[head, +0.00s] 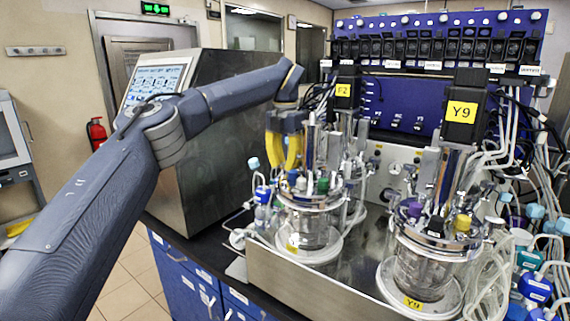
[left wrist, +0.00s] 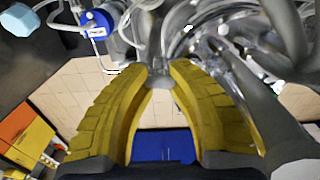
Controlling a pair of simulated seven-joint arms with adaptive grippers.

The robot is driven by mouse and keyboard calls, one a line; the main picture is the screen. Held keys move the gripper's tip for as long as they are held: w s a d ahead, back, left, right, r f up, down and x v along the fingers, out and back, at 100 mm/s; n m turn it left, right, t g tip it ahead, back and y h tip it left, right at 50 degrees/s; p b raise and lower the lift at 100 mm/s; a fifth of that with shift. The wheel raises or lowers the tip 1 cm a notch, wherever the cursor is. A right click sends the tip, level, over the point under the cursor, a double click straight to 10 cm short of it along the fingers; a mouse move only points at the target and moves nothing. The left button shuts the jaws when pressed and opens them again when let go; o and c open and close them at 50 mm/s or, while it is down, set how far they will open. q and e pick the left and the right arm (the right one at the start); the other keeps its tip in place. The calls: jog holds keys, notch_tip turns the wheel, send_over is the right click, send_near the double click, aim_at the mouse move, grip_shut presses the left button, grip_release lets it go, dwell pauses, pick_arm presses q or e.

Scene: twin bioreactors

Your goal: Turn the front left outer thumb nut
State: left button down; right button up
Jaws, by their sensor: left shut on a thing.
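The front left bioreactor is a glass vessel (head: 312,235) with a metal lid, standing on a round white base. My left gripper (head: 285,168) comes down from above onto the left, outer side of this lid. Its yellow fingers (left wrist: 159,74) are closed in on a small grey metal piece at the lid's rim, which I take to be the thumb nut (left wrist: 159,82). The nut is mostly hidden by the fingertips, and in the head view I cannot make it out. My right gripper is not in view.
A second bioreactor (head: 425,265) labelled Y9 stands to the right. Tubes and blue-capped bottles (head: 535,287) crowd the right edge. A blue bottle cap (left wrist: 97,20) with tubing is close to the left finger. A steel cabinet with a screen (head: 155,82) stands behind my left arm.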

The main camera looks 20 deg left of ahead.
pick_arm(q)
jog(key=n, duration=0.4)
jog(key=shift+n, duration=0.4)
jog(key=n, duration=0.4)
jog(key=shift+n, duration=0.3)
jog(key=n, duration=0.4)
jog(key=shift+n, duration=2.2)
jog(key=c, duration=1)
grip_release()
jog(key=shift+o, duration=0.2)
jog(key=shift+r, duration=0.1)
